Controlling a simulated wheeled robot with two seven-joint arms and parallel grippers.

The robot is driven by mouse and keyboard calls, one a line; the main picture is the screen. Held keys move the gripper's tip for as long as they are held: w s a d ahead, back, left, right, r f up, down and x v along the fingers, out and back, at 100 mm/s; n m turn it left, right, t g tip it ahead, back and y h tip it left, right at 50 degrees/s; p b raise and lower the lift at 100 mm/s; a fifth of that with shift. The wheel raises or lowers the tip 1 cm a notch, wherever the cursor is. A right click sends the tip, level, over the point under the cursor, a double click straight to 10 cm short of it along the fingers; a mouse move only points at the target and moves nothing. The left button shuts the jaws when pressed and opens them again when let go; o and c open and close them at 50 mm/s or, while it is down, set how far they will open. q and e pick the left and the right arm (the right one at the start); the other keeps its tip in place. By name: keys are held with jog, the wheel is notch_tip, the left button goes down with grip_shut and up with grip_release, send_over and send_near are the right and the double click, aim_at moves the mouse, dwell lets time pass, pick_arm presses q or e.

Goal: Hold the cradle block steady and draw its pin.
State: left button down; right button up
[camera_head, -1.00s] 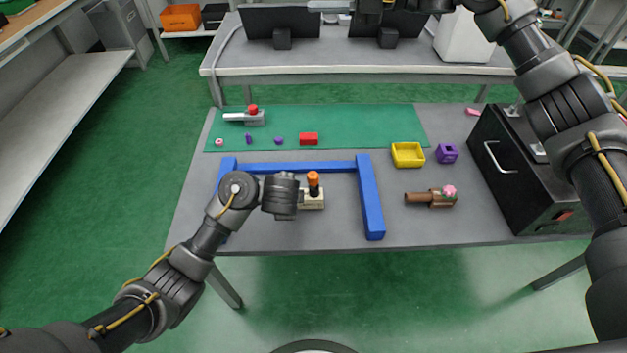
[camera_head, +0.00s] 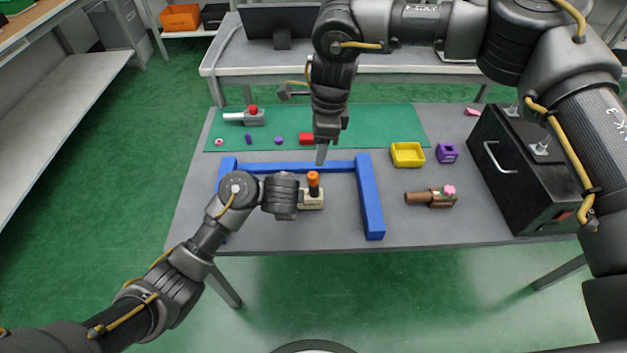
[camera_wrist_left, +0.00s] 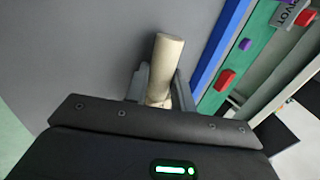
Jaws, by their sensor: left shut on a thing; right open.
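The cream cradle block (camera_head: 312,201) stands on the grey table inside the blue frame. A dark post with an orange cap (camera_head: 313,179), which looks like its pin, stands upright in it. My left gripper (camera_head: 297,199) is at the block's left side and hides that side. In the left wrist view its fingers are shut on a pale rounded piece (camera_wrist_left: 166,68) that looks like part of the block. My right gripper (camera_head: 321,153) is open and points down, above and behind the orange cap, apart from it. Its fingers look narrow from this side.
The blue frame (camera_head: 370,200) runs behind and beside the block. A brown block with a pink knob (camera_head: 443,198), a yellow tray (camera_head: 407,155), a purple block (camera_head: 447,153) and a black box (camera_head: 520,180) stand right. The green mat (camera_head: 375,125) holds small parts.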

aim_at(315, 172)
jog(key=shift+a+f, duration=0.25)
jog(key=shift+f, duration=1.7)
jog(key=shift+a+f, duration=0.25)
jog(key=shift+f, duration=1.75)
jog(key=shift+a+f, duration=0.25)
jog(key=shift+f, duration=1.7)
jog(key=shift+c, duration=0.4)
jog(key=shift+w, duration=0.1)
grip_shut()
